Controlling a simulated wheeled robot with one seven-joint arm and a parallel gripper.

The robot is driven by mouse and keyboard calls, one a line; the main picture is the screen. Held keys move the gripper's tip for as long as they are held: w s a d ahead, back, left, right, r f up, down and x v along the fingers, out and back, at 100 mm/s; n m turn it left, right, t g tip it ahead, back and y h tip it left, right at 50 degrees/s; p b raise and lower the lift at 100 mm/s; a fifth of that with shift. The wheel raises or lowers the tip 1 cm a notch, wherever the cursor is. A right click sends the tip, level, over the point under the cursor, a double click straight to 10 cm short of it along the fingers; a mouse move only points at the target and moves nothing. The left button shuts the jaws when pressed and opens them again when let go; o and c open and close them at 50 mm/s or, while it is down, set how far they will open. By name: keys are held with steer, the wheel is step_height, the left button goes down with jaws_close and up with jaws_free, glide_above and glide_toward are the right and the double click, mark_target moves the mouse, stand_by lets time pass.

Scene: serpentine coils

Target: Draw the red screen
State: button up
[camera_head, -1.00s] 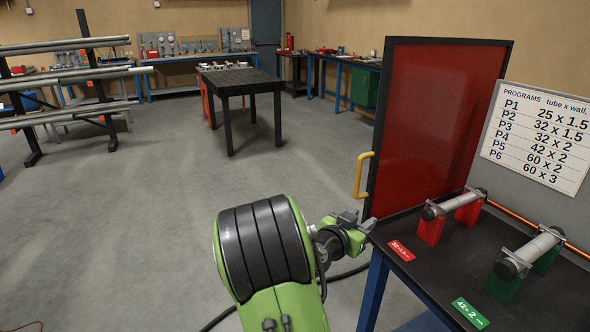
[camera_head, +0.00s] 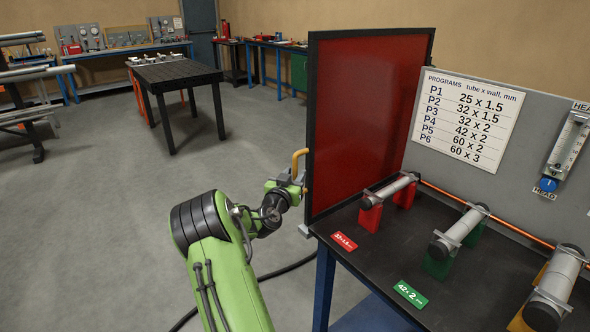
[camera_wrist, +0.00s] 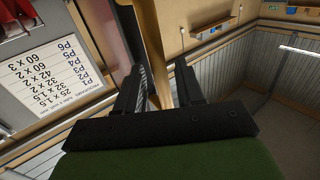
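The red screen (camera_head: 362,120) is a translucent red panel in a black frame, upright at the left end of the dark bench. A yellow handle (camera_head: 298,157) sits on its left edge. My gripper (camera_head: 297,188) is at the handle's lower part and hides some of it. In the wrist view, my gripper's two black fingers (camera_wrist: 157,85) stand apart. The yellow handle (camera_wrist: 157,45) runs through the space between them, with visible gaps. I cannot tell whether either finger touches it.
The bench (camera_head: 375,252) holds tube formers on red and green blocks (camera_head: 437,262), a copper tube and labels. A programs board (camera_head: 465,108) stands behind. A black table (camera_head: 175,73) is farther back. The floor (camera_head: 110,215) left of my arm is clear.

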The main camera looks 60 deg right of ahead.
steer(key=shift+w+d, duration=0.1)
steer(key=shift+d, duration=0.6)
jaws_close()
